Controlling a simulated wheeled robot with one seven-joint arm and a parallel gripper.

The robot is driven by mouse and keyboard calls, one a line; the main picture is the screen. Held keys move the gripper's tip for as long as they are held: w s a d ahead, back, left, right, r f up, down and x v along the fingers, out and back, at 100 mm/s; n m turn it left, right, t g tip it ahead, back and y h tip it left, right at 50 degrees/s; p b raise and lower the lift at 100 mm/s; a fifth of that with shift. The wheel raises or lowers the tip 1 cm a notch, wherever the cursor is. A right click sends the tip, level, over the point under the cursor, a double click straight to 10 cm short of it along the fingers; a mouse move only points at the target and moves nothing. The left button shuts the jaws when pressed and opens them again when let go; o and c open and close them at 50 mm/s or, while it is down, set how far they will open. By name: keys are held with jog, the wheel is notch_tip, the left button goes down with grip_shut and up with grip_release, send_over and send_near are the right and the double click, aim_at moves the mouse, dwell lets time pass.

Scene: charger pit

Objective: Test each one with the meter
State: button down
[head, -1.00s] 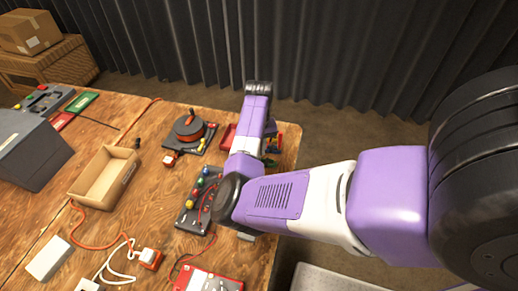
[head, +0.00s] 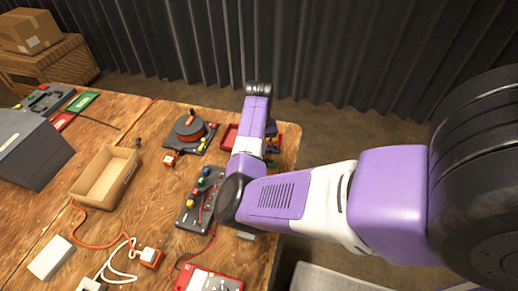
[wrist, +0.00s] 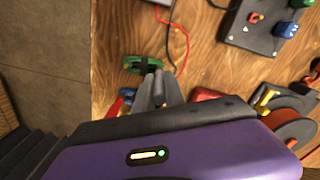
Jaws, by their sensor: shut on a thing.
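My gripper (wrist: 155,90) is shut on a green ring-shaped piece (wrist: 147,64) with a dark middle, held over the table's edge side. In the head view my own wrist hides the fingers and this piece. The red meter (head: 208,281) lies at the front of the table, partly cut off by the frame, with a red lead. A dark board (head: 187,214) with several coloured knobs lies left of my wrist; its corner shows at the upper right of the wrist view (wrist: 245,35).
An orange cable reel (head: 188,127) stands behind the board, and a red tray (head: 229,136) is beside my wrist. An open cardboard box (head: 92,190), a white block (head: 50,257), cables and a grey case (head: 30,150) are to the left. The table's right edge is close.

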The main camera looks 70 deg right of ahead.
jog(key=shift+f, duration=0.25)
dwell(0.4)
jog(key=c, duration=1)
grip_release()
jog(key=shift+r, duration=0.15)
jog(key=shift+r+p, duration=3.65)
jog(key=shift+d, duration=0.1)
